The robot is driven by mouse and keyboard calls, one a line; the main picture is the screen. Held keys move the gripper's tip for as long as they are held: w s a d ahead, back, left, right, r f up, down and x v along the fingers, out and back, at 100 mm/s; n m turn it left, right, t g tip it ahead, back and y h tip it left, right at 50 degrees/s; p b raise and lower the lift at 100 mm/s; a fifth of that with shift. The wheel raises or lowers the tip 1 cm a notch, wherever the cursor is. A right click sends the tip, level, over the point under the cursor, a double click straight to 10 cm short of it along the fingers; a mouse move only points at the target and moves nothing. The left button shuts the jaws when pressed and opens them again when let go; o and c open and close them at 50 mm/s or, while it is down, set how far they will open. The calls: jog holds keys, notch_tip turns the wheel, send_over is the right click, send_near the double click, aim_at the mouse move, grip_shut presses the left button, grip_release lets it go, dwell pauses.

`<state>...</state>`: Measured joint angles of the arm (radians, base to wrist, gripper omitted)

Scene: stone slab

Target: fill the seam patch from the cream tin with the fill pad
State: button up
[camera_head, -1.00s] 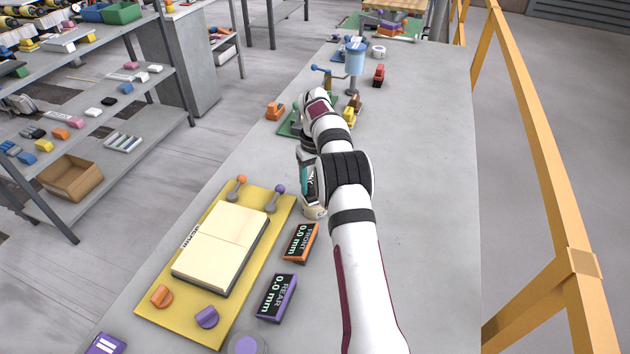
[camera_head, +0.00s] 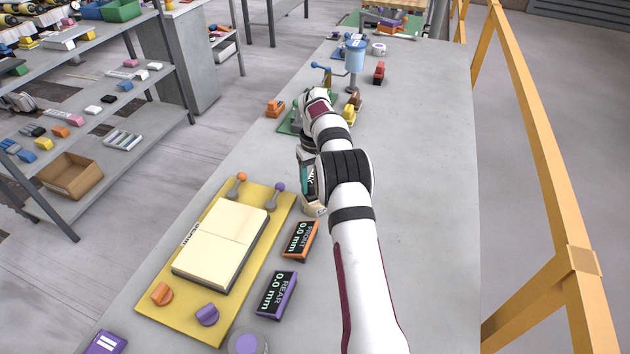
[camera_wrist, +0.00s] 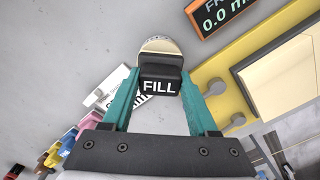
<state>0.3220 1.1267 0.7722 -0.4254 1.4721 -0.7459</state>
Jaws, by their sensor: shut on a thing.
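My gripper (camera_wrist: 160,92) has teal fingers shut on the black fill pad (camera_wrist: 160,80), which is marked FILL. A round cream-coloured thing, apparently the cream tin (camera_wrist: 158,46), shows just beyond and under the pad. I cannot tell whether they touch. In the head view my gripper (camera_head: 308,184) is mostly hidden by my wrist, low over the bench beside the yellow board (camera_head: 262,201). The cream slab (camera_head: 222,245) lies on that board with a thin seam line across it. The seam patch itself is not clear.
The front readout (camera_head: 300,240) and rear readout (camera_head: 277,295) both show 0.0 mm, right of the board. Orange and purple knobs and levers stand on the board. A blue-topped stand (camera_head: 355,60) and small coloured blocks are farther back. The bench's right side is clear.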

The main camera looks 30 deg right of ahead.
dwell(0.4)
jog(key=shift+r, duration=3.45)
